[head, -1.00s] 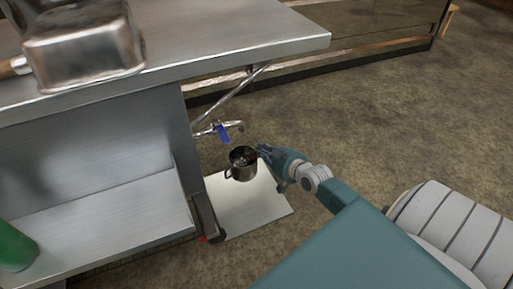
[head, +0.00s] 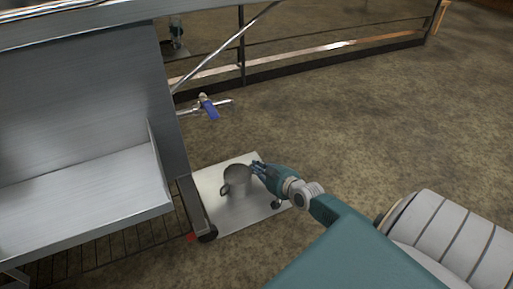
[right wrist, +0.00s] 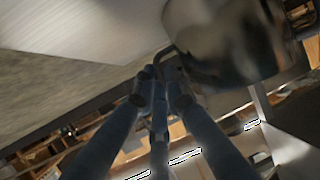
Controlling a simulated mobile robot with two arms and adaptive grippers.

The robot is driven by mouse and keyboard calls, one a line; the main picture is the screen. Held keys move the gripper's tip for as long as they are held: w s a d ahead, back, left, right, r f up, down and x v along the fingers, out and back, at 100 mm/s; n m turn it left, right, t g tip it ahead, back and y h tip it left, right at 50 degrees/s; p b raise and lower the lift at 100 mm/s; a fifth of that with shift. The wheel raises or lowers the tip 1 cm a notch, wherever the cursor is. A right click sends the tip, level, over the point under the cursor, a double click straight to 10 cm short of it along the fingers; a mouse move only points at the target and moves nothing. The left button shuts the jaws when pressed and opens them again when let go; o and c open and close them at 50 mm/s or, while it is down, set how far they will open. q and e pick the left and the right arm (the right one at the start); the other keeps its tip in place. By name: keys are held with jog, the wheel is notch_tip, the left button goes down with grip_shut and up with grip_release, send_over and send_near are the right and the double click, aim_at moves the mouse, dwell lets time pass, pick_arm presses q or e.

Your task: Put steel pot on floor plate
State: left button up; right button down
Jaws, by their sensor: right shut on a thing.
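The steel pot (head: 238,178), round and shiny with a side handle on its left, is over the pale square floor plate (head: 250,214) in the head view. I cannot tell whether its base touches the plate. Its opening does not show clearly, and it may be tilted. My right gripper (head: 259,168) comes from the right and is shut on the pot's right side. In the right wrist view the pot (right wrist: 225,38) fills the upper right, by the dark fingers (right wrist: 160,85). My left gripper is not in view.
A steel cart (head: 90,180) with a lower shelf stands left of the plate. A pipe tap with a blue handle (head: 208,108) sticks out behind the plate. A long low metal-framed panel (head: 300,62) runs behind. The floor to the right is bare.

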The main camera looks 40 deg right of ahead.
jog(key=c, duration=1.8)
grip_release()
jog(key=shift+s+r, duration=0.15)
jog(key=shift+r, duration=0.05)
jog(key=p+v, duration=0.7)
jog(key=v, duration=0.4)
jog(key=shift+s+p, duration=0.35)
jog(key=shift+a+r, duration=0.1)
